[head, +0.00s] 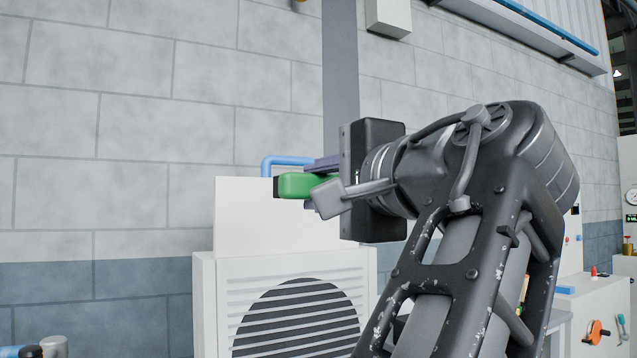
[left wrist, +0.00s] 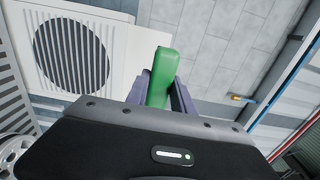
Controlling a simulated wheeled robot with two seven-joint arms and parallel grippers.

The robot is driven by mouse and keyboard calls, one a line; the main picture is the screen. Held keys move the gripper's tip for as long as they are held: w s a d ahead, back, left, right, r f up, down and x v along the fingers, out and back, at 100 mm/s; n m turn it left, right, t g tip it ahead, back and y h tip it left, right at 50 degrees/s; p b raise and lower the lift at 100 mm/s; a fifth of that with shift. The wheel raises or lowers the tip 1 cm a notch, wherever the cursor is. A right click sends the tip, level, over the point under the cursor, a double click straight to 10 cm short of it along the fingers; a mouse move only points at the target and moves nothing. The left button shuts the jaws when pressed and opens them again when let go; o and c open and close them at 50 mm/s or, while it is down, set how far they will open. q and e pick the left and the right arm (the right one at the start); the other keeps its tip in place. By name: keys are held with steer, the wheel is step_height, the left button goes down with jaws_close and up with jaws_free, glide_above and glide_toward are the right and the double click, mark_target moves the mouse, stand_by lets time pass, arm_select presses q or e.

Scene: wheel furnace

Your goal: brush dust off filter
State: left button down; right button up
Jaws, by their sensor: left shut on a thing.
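My left gripper (head: 312,184) is shut on a green block-like thing (head: 295,185), perhaps the brush handle; no bristles show. The green thing also shows in the left wrist view (left wrist: 161,75), upright between the two purple-grey fingers. The gripper is raised in front of the upper part of a white cabinet (head: 246,215). The cabinet's front has a round dark slatted grille (head: 297,320), which may hold the filter; it also shows in the left wrist view (left wrist: 72,55). I cannot make out dust on it. The right gripper is not in view.
A blue pipe (head: 285,160) shows behind the gripper, above the cabinet. A grey brick wall (head: 130,140) stands behind. At the right are a white bench unit (head: 600,300) with an orange knob (head: 596,332) and a gauge (head: 631,196). A cylinder (head: 54,347) stands low at the left.

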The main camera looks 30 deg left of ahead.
arm_select(q)
steer(key=shift+s+d+r+p, duration=0.2)
steer(key=shift+s+d, duration=0.25)
steer(key=shift+s+d+r+p, duration=0.15)
steer(key=shift+s+d, duration=0.3)
steer(key=shift+s+d+f, duration=0.2)
steer(key=shift+s+d, duration=0.15)
steer(key=shift+s, duration=0.05)
steer(key=shift+w, duration=0.2)
